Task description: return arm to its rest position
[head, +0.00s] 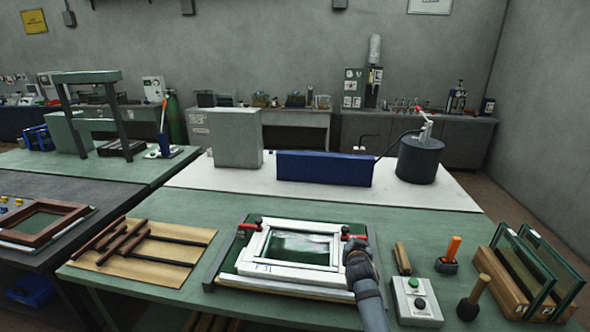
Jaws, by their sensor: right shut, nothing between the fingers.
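My right gripper (354,250) comes up from the bottom of the head view and is shut, with nothing held. It is at the right side of a white rectangular frame (255,268), overlapping its right edge in the picture. I cannot tell if it touches the frame. The frame lies flat on a green-topped fixture with red-handled clamps (250,226) at its upper corners. A dark, shiny pane (298,246) shows inside the frame. My left gripper is not in view.
Right of my gripper are a control box (416,300) with green and black buttons, an orange-handled tool (450,254), a mallet (473,298) and glass panes in a wooden rack (512,300). Dark wooden strips (125,240) lie on a board at left. Green table (200,215) shows behind the fixture.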

